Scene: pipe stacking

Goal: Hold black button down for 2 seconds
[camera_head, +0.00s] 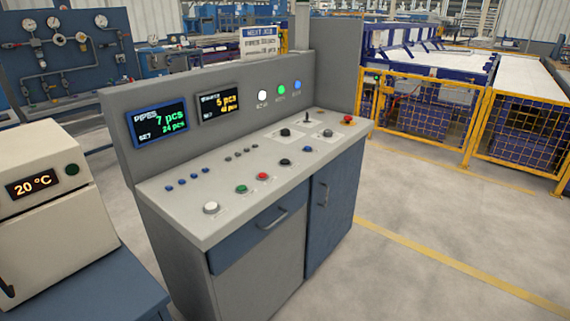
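A control console (245,238) with a sloping grey top stands in the middle of the head view. A black button (285,163) is in the front row on its top, between a red button (263,176) and a blue button (307,149). A white button (211,208) and a green button (241,188) are further left in the same row. Another dark round control (285,132) sits on a light plate behind the row. Nothing touches the black button. Neither of my grippers is in view.
A red mushroom button (347,120) and a small lever (307,118) are at the console's far right. Two displays (158,121) are on its back panel. A beige oven-like box (40,215) stands at left. Yellow fencing (430,115) is behind; floor at right is clear.

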